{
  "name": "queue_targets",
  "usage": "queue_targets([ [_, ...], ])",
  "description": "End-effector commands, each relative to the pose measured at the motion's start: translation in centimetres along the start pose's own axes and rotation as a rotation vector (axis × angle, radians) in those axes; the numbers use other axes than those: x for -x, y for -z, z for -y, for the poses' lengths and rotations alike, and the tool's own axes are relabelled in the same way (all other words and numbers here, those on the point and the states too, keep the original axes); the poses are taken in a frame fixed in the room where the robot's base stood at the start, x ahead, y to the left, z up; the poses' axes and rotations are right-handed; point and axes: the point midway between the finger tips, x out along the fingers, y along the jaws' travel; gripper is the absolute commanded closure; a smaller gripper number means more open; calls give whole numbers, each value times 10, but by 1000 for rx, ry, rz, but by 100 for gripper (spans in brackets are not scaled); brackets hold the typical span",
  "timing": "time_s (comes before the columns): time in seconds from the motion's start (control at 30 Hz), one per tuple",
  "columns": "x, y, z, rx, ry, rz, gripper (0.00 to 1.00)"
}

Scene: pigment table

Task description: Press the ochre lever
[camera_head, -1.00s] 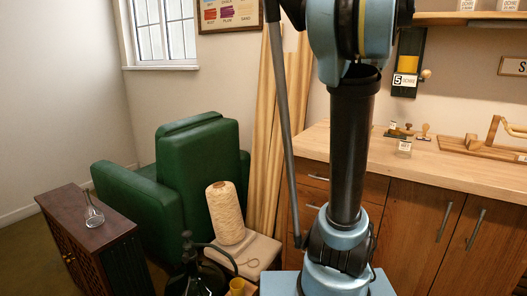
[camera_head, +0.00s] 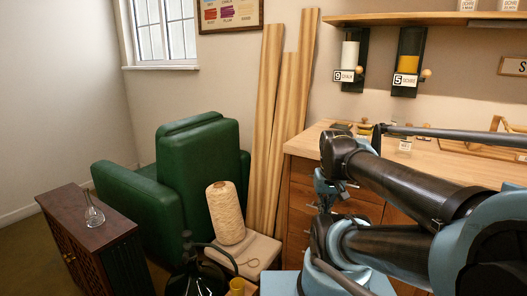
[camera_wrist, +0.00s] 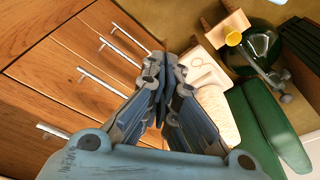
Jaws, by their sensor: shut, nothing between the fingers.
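The ochre dispenser (camera_head: 409,62) hangs on the wall under the shelf in the head view, with a yellow fill and a label reading 5 OCHRE. Its lever (camera_head: 427,74) ends in a round wooden knob at its right side. My gripper (camera_wrist: 166,76) is shut and empty in the wrist view, pointing past the drawer fronts. In the head view my arm is folded low in front of the counter, well below the lever and apart from it. The gripper's fingertips are hard to make out there. The lever is not in the wrist view.
A chalk dispenser (camera_head: 348,62) with a similar knob hangs left of the ochre one. The wooden counter (camera_head: 305,142) carries small items and a rack. Planks (camera_head: 268,130), a green armchair (camera_head: 205,165) and a yarn cone (camera_head: 225,213) stand left. Drawer handles (camera_wrist: 88,80) stick out.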

Motion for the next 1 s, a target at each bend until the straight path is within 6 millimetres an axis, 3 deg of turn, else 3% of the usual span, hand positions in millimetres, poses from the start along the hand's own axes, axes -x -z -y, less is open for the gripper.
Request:
queue_targets([
  [0.17,-15,-16,2,31,-2,8,100],
  [0.7,-13,-14,2,28,-2,8,100],
  [0.87,10,6,-2,12,-4,6,100],
  [1.0,48,41,-10,-15,-9,1,100],
])
